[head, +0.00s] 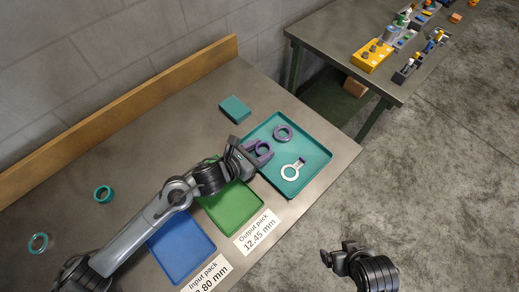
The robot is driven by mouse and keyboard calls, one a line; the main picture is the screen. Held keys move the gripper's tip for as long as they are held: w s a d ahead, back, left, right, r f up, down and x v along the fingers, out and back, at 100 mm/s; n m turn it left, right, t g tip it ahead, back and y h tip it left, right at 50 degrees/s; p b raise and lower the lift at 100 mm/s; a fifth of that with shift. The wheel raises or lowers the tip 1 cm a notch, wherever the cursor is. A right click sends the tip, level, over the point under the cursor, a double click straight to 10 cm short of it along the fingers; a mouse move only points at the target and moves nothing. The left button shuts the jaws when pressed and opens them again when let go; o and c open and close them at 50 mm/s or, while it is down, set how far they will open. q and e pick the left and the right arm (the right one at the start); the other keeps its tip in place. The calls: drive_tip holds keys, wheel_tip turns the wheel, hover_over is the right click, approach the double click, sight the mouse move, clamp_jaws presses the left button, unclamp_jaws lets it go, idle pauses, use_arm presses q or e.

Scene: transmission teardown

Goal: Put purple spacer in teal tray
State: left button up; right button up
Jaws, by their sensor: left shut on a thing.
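The teal tray (318,155) lies on the workbench near its right end. My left gripper (261,152) is over the tray's left part, shut on a purple spacer (265,147). The gripper partly hides this spacer, and I cannot tell whether it touches the tray floor. A second purple ring (283,133) lies in the upper part of the tray. A silver ring-ended part with a purple piece on it (290,172) lies in the tray's lower middle. My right gripper (336,258) is empty over the floor, right of the bench; its finger opening is unclear.
A green tray (232,208) and a blue tray (182,248) lie left of the teal tray, with printed labels in front. A teal block (235,109) sits behind. Two teal rings (104,194) (38,243) lie at left. A second table (335,35) holds several parts.

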use_arm(q)
drive_tip(key=o, duration=1.2)
drive_tip(key=shift+c, duration=0.2)
drive_tip(key=shift+r, duration=0.1)
drive_tip(key=shift+r+p, duration=0.2)
drive_tip(key=shift+p, duration=0.25)
drive_tip(key=shift+s+a, duration=0.2)
drive_tip(key=shift+a, duration=0.05)
drive_tip(key=v, duration=0.9)
drive_tip(key=shift+s+a+r+p, duration=0.1)
drive_tip(key=shift+s+a+p, duration=0.15)
drive_tip(key=shift+s+p, duration=0.15)
drive_tip(key=shift+s+a+r, duration=0.3)
drive_tip(key=shift+s+a, duration=0.15)
